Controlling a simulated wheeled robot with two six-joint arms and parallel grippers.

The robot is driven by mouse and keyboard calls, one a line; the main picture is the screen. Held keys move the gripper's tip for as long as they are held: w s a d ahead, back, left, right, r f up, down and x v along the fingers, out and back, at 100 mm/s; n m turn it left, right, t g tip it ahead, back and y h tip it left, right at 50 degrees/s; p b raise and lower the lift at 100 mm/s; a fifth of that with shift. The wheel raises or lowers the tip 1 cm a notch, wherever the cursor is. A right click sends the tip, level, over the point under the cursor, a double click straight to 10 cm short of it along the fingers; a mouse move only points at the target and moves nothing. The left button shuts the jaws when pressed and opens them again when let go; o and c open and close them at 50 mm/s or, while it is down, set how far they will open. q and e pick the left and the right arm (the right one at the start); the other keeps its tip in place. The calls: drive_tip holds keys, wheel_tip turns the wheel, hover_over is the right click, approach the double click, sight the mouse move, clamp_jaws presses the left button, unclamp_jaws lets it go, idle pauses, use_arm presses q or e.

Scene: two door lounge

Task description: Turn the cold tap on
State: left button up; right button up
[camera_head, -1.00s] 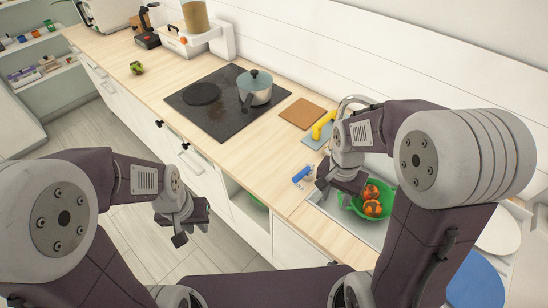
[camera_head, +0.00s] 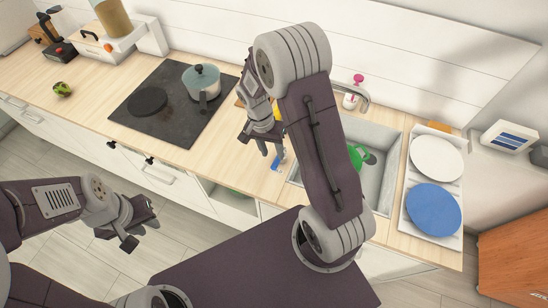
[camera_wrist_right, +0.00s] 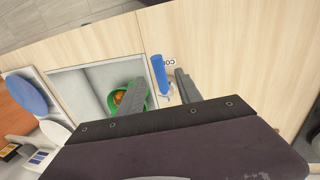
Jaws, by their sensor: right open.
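The cold tap's blue handle (camera_head: 280,157) stands on the wooden counter just left of the sink, partly behind my right gripper in the head view. In the right wrist view the blue handle (camera_wrist_right: 158,72) shows whole, beside a small white label (camera_wrist_right: 170,62) with partly legible lettering. My right gripper (camera_head: 254,147) is open and empty above the counter. In the wrist view its two fingers lie either side of the handle; whether they touch it cannot be told. My left gripper (camera_head: 141,231) is open and empty, low over the floor. The curved metal spout (camera_head: 364,94) is behind the sink.
The sink (camera_head: 378,150) holds a green bowl (camera_wrist_right: 113,103) with orange food. White and blue plates (camera_head: 434,209) stand to its right. A pot (camera_head: 201,82) sits on the black hob (camera_head: 165,120) at left. A pink-topped bottle (camera_head: 351,98) is by the spout.

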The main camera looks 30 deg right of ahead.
sight(275, 161)
drive_tip(key=f, duration=0.4)
drive_tip(key=shift+s+d+f+p, duration=0.2)
drive_tip(key=shift+s+d+p, duration=0.05)
drive_tip(key=shift+d+p, duration=0.05)
drive_tip(key=shift+s+d+f, duration=0.25)
drive_tip(key=shift+f, duration=0.05)
drive_tip(key=shift+w+a, duration=0.15)
drive_tip(key=shift+a, duration=0.05)
clamp_jaws()
drive_tip(key=shift+w, duration=0.1)
idle(0.5)
